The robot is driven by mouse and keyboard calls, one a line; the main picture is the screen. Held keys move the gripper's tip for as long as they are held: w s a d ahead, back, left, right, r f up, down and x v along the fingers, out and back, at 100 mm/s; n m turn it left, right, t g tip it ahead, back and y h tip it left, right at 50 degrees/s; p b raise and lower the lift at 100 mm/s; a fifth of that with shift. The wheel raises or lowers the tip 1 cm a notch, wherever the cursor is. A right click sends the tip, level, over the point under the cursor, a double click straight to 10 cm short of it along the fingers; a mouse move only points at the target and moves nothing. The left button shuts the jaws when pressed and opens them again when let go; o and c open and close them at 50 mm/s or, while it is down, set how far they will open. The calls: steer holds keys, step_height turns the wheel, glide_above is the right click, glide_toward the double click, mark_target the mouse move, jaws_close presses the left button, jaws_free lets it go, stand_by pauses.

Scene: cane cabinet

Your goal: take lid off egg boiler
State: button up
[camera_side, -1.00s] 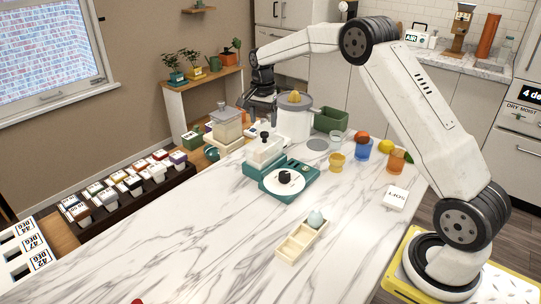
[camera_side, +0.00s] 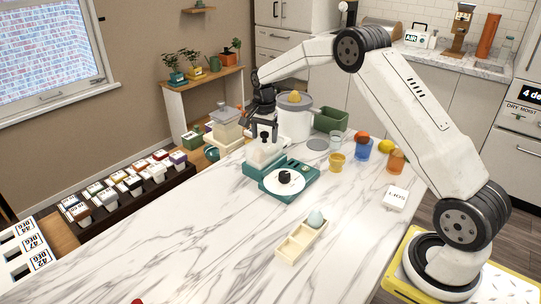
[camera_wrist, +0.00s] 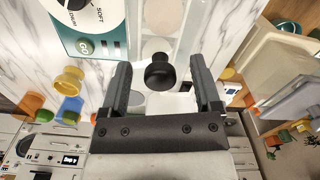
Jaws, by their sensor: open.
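The egg boiler (camera_side: 306,171) has a teal base with a white dial panel and stands on the marble counter. Its pale, see-through lid (camera_side: 262,154) sits on the boiler's back left part and has a black knob on top. My gripper (camera_side: 263,128) is open, pointing down just above the lid. In the wrist view my gripper (camera_wrist: 160,66) has one finger on each side of the knob, with gaps showing.
A white pot (camera_side: 294,122) with a yellow knob stands just behind. A yellow cup (camera_side: 336,162) and blue glass (camera_side: 363,149) stand to the right. An egg tray (camera_side: 294,245) with a pale egg lies in front on mostly clear marble.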

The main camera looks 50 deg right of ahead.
jaws_close()
stand_by(0.3)
steer(key=shift+r, duration=0.2)
steer(key=shift+r, duration=0.45)
step_height(320, 180, up, 2)
steer(key=shift+r, duration=0.1)
steer(key=s+a+r, duration=0.3)
steer(key=s+r, duration=0.6)
steer(key=s, duration=0.4)
steer(key=shift+s+a+r, duration=0.15)
steer(key=shift+s+r, duration=0.15)
